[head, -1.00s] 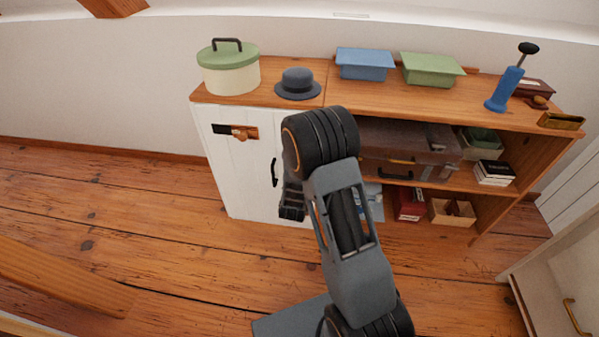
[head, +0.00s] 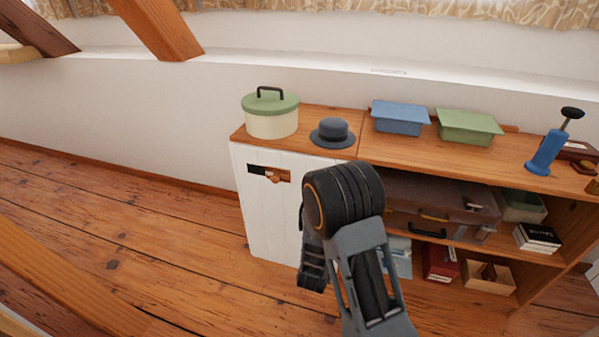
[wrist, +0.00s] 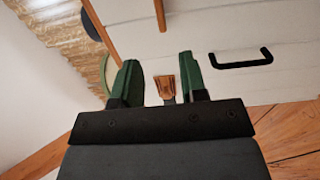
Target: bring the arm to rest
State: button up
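My gripper shows from close up in the wrist view (wrist: 160,72), with two green fingers apart and a clear gap between them. A small brown wooden piece (wrist: 165,87) shows in that gap, apparently beyond the fingers; I see no contact with it. In the head view my folded dark grey arm (head: 350,200) stands in front of the cabinet, and its end (head: 312,265) hangs beside the white door. The fingertips cannot be made out there.
The wooden cabinet (head: 345,148) carries a green-lidded pot (head: 270,122), a dark hat (head: 332,132), a blue tray (head: 400,118), a green tray (head: 468,128) and a blue pump-like thing (head: 547,152). A brown case (head: 440,200) lies on its shelf. Floor at left is clear.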

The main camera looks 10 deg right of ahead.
jog(key=a+r+m+g+y+p, duration=0.2)
jog(key=a+r+m+y+p, duration=0.15)
jog(key=r+p, duration=0.5)
jog(key=a+r+m+g+y+p, duration=0.2)
jog(key=r+y+p, duration=0.3)
jog(key=r, duration=0.7)
jog(key=s+r+m+g+p, duration=0.6)
jog(key=s+r+p, duration=0.8)
jog(key=s+r, duration=0.5)
jog(key=shift+d+r+m+g, duration=0.35)
jog(key=shift+r+g, duration=0.15)
jog(key=shift+g, duration=0.6)
jog(key=shift+s, duration=0.1)
